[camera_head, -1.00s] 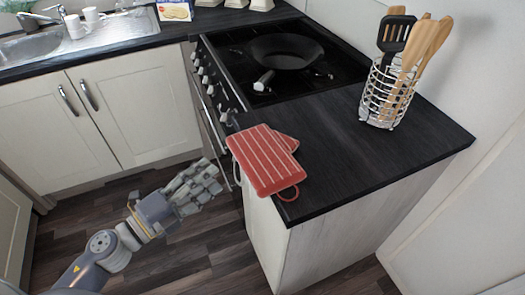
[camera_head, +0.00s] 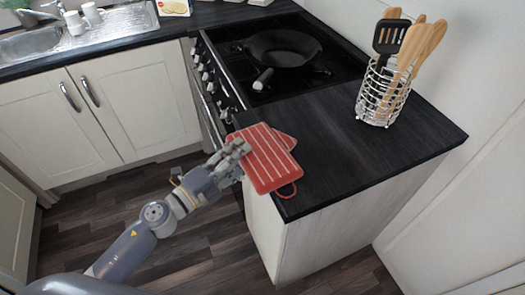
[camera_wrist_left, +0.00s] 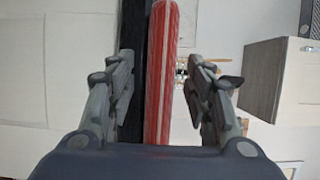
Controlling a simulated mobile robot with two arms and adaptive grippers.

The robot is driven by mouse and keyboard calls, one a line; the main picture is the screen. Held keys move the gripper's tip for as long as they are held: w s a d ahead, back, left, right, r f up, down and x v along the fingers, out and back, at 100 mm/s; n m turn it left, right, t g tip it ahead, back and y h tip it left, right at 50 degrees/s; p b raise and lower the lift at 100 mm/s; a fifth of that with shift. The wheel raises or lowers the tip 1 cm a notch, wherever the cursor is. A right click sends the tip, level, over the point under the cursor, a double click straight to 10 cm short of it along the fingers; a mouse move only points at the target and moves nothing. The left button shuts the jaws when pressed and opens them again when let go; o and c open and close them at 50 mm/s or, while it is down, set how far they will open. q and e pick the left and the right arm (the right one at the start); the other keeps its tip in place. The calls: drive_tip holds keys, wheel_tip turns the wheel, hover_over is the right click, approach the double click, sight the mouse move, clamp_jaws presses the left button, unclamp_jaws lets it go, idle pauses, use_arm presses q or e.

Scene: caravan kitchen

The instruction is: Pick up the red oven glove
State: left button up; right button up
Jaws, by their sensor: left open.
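The red oven glove (camera_head: 268,160) has pale stripes and a hanging loop. It lies on the dark worktop at its left front edge, with part of it overhanging. My left gripper (camera_head: 236,157) is at the glove's left edge in the head view. In the left wrist view the glove (camera_wrist_left: 161,75) shows edge-on between the two open fingers of my left gripper (camera_wrist_left: 168,88), with gaps on both sides. The fingers are not closed on it. My right gripper is not in view.
The dark worktop (camera_head: 345,145) is clear right of the glove. A wire utensil holder (camera_head: 383,98) stands at its right side. A black pan (camera_head: 283,47) sits on the hob behind. A sink (camera_head: 100,25) is at the far left.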

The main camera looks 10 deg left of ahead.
use_arm(q)
clamp_jaws()
idle(0.4)
